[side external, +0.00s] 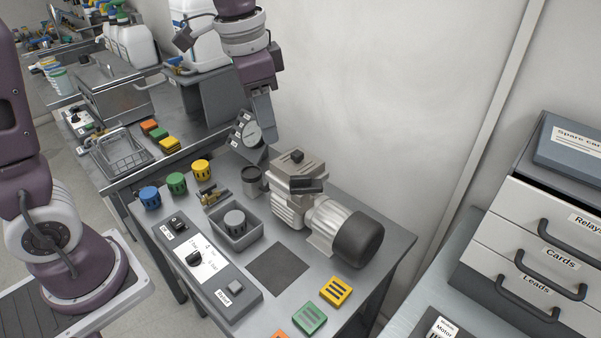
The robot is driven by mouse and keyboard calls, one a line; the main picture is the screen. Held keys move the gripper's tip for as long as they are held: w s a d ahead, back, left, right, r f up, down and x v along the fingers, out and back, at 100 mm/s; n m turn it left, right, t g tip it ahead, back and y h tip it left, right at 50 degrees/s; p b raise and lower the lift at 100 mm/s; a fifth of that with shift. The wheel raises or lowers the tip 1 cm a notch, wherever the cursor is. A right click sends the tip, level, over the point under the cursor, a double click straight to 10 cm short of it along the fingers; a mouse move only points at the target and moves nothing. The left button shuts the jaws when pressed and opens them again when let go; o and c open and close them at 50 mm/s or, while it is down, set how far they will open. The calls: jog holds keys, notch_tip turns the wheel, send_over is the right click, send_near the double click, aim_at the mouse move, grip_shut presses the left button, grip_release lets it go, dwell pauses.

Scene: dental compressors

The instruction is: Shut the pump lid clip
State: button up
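The pump (291,208) stands on the grey bench, joined to a ribbed silver motor with a black end cap (358,238). Its beige-grey lid (298,166) is on top and carries a small dark knob. A dark flat piece (307,186), which looks like the lid clip, sticks out at the pump's near side. I cannot tell whether it is latched. My gripper (263,118) hangs down behind and to the left of the pump, above the lid's level and apart from it. Its fingers are small and overlap in this view, so their opening is unclear.
A dark cup (252,180), a grey bin (236,226) and a control panel (206,262) lie left of the pump. Blue, green and yellow caps (202,170) line the bench's back left. A drawer cabinet (540,230) is at right.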

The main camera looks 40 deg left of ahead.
aim_at(300, 176)
jog(key=w+f+m, duration=0.1)
jog(key=w+f, duration=0.1)
jog(key=w+f+g, duration=0.1)
jog(key=w+f, duration=0.2)
jog(key=w+f+m, duration=0.1)
jog(key=w+f, duration=0.1)
jog(key=f, duration=0.1)
jog(key=shift+w+d+f+m+g, duration=0.2)
jog(key=shift+d+m+g, duration=0.1)
jog(key=shift+g, duration=0.1)
notch_tip(300, 176, down, 7)
jog(key=shift+w+f, duration=0.1)
jog(key=shift+f, duration=0.1)
jog(key=shift+c, duration=0.2)
grip_shut()
